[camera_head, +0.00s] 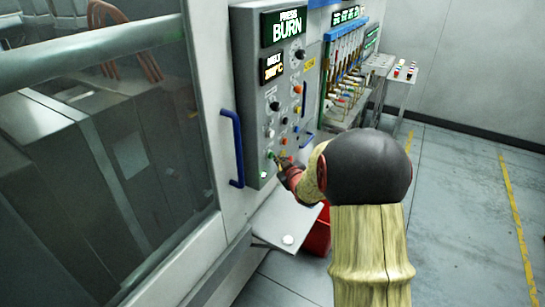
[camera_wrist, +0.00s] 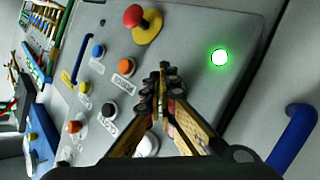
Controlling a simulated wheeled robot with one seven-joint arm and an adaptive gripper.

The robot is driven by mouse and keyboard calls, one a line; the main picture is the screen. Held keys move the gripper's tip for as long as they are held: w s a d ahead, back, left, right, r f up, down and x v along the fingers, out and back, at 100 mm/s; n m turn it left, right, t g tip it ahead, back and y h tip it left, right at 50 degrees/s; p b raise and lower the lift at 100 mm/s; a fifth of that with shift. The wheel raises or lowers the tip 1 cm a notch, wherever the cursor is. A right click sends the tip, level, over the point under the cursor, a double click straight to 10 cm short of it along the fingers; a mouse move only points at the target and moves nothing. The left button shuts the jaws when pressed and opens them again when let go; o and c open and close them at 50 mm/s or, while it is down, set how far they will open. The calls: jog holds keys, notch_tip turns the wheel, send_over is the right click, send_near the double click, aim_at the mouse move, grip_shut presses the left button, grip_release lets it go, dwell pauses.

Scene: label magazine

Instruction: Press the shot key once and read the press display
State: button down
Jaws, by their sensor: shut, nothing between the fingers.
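The grey control panel (camera_head: 252,95) stands upright on the machine front. The press display (camera_head: 286,26) at its top reads "PRESS BURN" in pale letters on dark green. My gripper (camera_wrist: 162,72) is shut and empty, its tips over the lower part of the panel, between the red mushroom button (camera_wrist: 133,16) on a yellow base and the glowing green-ringed button (camera_wrist: 219,57). Contact with the panel cannot be told. The other keys include an orange one (camera_wrist: 125,67), a black one (camera_wrist: 109,110) and a white one (camera_wrist: 148,145). Their labels are too small to tell which is the shot key.
A second display (camera_head: 273,67) below the first reads "MELT" with an orange temperature. A blue handle (camera_head: 233,148) projects left of the panel. A white tray (camera_head: 285,228) and a red bin (camera_head: 318,232) are below. Racks of coloured parts (camera_head: 345,65) stand behind. The floor at right is clear.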

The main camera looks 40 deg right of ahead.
jog(key=shift+s+d, duration=0.2)
jog(key=shift+s, duration=0.25)
jog(key=s, duration=0.1)
jog(key=s+d, duration=0.1)
jog(key=s, duration=0.1)
jog(key=s+d+p, duration=0.1)
jog(key=shift+s, duration=0.3)
dwell(0.9)
